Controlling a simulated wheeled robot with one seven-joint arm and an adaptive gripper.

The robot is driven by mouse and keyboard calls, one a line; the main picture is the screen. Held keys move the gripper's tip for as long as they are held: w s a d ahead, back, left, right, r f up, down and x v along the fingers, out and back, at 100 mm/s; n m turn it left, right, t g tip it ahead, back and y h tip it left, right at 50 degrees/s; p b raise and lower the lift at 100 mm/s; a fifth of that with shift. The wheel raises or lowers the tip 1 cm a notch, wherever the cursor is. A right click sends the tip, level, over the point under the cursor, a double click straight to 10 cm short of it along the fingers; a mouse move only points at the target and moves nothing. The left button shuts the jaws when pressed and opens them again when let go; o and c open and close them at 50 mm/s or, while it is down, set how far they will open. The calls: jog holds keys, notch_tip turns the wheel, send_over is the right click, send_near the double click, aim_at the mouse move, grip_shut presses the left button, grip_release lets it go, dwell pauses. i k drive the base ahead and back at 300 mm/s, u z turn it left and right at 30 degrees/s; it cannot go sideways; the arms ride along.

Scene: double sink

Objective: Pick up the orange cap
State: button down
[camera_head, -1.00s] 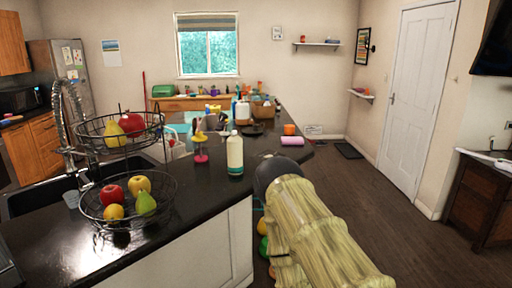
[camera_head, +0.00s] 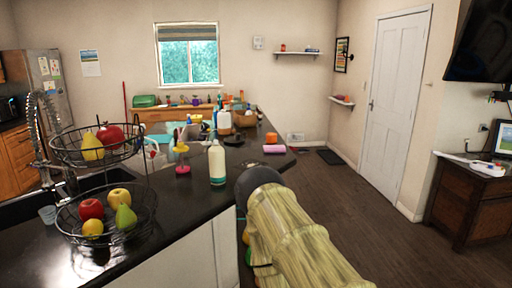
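A small orange object (camera_head: 271,138) stands on the far right part of the dark counter, just behind a pink roll (camera_head: 273,149). It may be the orange cap, but it is too small to tell. My gripper is not in view. Only my pale yellow arm shows at the lower middle right, beside the counter's end and nearer than the orange object.
A cream bottle (camera_head: 217,163) and a pink-and-yellow item (camera_head: 182,160) stand on the dark counter (camera_head: 175,212). A two-tier wire fruit basket (camera_head: 148,205) is at left. Open floor (camera_head: 345,200) lies right of the counter, before a dark cabinet (camera_head: 462,205).

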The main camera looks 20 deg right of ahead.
aim_at(271, 138)
jog(key=k, duration=0.6)
jog(key=z, duration=0.8)
jog(key=i, duration=0.85)
jog(key=z, duration=0.5)
jog(key=i, duration=1.05)
jog(key=u, duration=0.45)
